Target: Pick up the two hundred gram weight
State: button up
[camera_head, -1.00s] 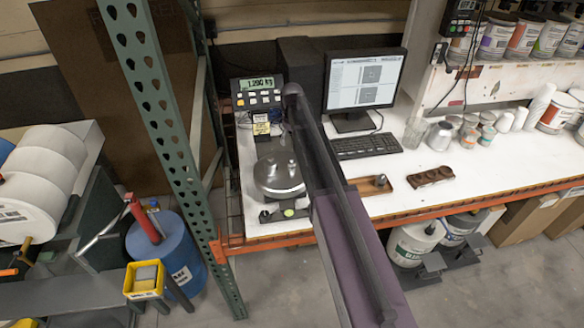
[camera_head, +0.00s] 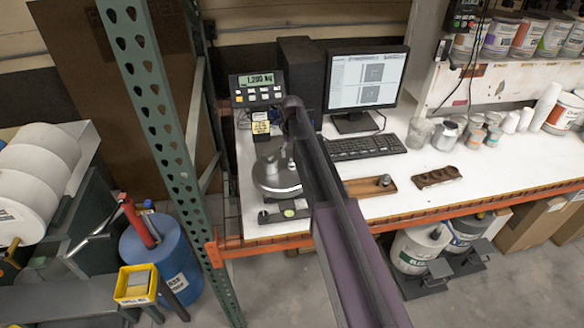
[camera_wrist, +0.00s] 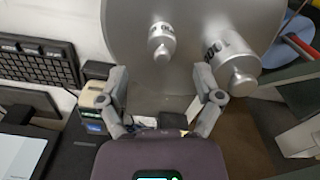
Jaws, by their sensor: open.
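Two silver metal weights stand on the round pan (camera_wrist: 125,25) of a scale in the wrist view. The smaller weight (camera_wrist: 162,42), apparently the two hundred gram one, has partly readable marking. The larger weight (camera_wrist: 232,65) stands to its right, marked with a number starting "100". My gripper (camera_wrist: 161,78) is open and empty, its fingers spread apart below the small weight in the picture. The small weight lies about between them in line. In the head view the scale pan (camera_head: 276,190) shows, partly covered by my arm, and my gripper is hidden. The scale display (camera_head: 258,80) appears to read 1.200 kg.
A keyboard (camera_head: 367,146) and monitor (camera_head: 365,80) stand behind and right of the scale. A wooden tray (camera_head: 358,188) with a small dark weight and a brown holder (camera_head: 438,177) lie to the right. A green rack post (camera_head: 160,120) stands at the left.

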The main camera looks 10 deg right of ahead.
aim_at(292, 157)
jog(key=shift+f, duration=0.2)
dwell(0.3)
jog(key=shift+s+f+b, duration=0.15)
jog(key=shift+f+b, duration=2.35)
jog(key=shift+b, duration=0.1)
jog(key=shift+c, duration=0.2)
grip_shut()
